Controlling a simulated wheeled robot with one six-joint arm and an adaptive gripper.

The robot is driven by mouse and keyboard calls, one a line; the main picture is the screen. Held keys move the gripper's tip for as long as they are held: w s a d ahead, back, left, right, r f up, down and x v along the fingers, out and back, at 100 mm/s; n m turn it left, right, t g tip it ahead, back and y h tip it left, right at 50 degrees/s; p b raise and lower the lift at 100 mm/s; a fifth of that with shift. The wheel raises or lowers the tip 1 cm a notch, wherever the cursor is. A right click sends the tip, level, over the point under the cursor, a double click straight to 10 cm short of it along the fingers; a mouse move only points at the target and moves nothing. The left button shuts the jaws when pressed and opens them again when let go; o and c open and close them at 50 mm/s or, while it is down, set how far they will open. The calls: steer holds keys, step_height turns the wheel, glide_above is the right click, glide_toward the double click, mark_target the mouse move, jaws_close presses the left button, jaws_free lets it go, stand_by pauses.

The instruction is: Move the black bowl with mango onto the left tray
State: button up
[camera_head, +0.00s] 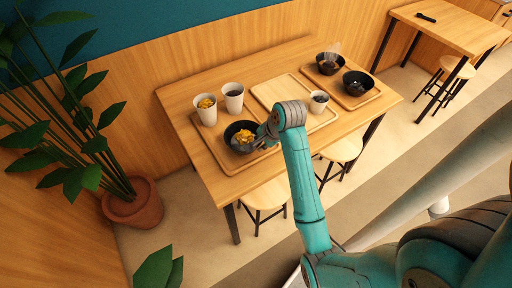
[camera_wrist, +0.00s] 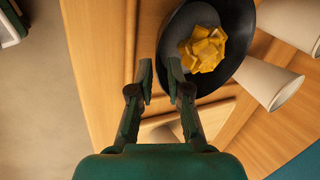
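The black bowl (camera_head: 231,130) with yellow mango pieces (camera_head: 244,136) is at the left tray (camera_head: 208,152), near its front right part. I cannot tell whether it rests on the tray or is held just above it. My gripper (camera_head: 262,140) is at the bowl's right side. In the wrist view the bowl (camera_wrist: 178,30) lies just beyond my gripper (camera_wrist: 160,72), mango (camera_wrist: 203,50) inside. The fingertips stand a little apart, one over the bowl's inside and one outside its rim. Contact with the rim is not clear.
A white cup with mango (camera_head: 207,117) and a white cup with dark contents (camera_head: 233,105) stand behind the bowl. Two black bowls (camera_head: 329,65) (camera_head: 357,85) occupy the right tray (camera_head: 375,97).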

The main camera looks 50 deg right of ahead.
steer(key=v, duration=0.6)
steer(key=a+f+n, duration=0.1)
steer(key=a+f, duration=0.1)
steer(key=s+a+f+n+t, duration=0.1)
steer(key=a+f, duration=0.2)
steer(key=s+a+f+n, duration=0.1)
steer(key=a+f, duration=0.1)
steer(key=shift+s+a+f+t+h, duration=0.2)
steer(key=shift+a+f+t+h, duration=0.1)
steer(key=shift+a+f+t, duration=0.1)
steer(key=shift+n+t, duration=0.5)
steer(key=shift+n, duration=0.4)
steer(key=s+a+f, duration=0.2)
steer(key=a, duration=0.1)
steer(key=shift+s+a+f, duration=0.1)
steer(key=shift+s+a, duration=0.1)
steer(key=shift+s, duration=0.1)
steer(key=s+a+r+n+t, duration=0.1)
steer(key=s+a+n+t, duration=0.1)
steer(key=s+a+n, duration=0.45)
steer(key=s+a+r+n+t, duration=0.2)
steer(key=s+a, duration=0.1)
steer(key=s, duration=0.6)
steer(key=s+a+r+n+t, duration=0.2)
steer(key=s+r+n, duration=0.3)
steer(key=s+r, duration=0.3)
steer(key=shift+s+a+r+t, duration=0.3)
steer(key=shift+s+a+t, duration=0.05)
steer(key=shift+s+t, duration=0.2)
steer(key=shift+d, duration=0.1)
